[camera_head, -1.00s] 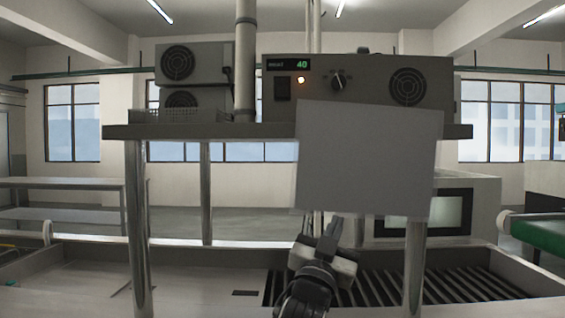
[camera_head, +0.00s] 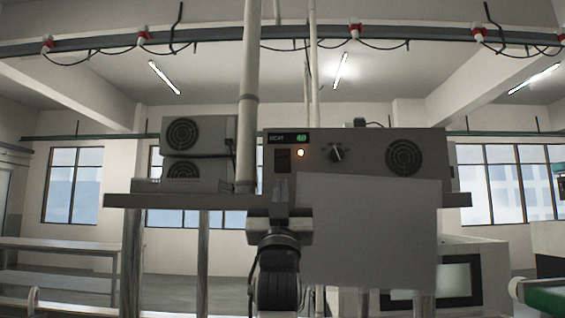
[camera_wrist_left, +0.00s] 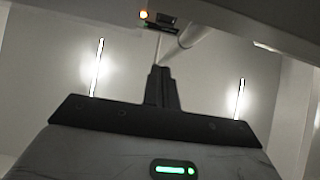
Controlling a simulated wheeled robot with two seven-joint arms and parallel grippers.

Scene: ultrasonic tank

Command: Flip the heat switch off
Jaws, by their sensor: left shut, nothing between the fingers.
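The heat switch (camera_head: 283,160) is a small dark rocker on the front of the grey control box (camera_head: 375,155), below the HEAT display (camera_head: 290,138) reading 40. Whether the rocker is tilted up or down is too small to tell. My left gripper (camera_head: 281,188) is shut and empty, just below the switch in the head view, in front of the shelf edge. In the left wrist view its closed fingers (camera_wrist_left: 160,84) point toward the box. No contact with the switch shows.
A knob (camera_head: 336,152) and a fan grille (camera_head: 404,157) are right of the light. A blank pale panel (camera_head: 368,235) hides part of the box and shelf. The shelf (camera_head: 190,201) also bears two stacked fan units (camera_head: 210,133) and a vertical pipe (camera_head: 248,90).

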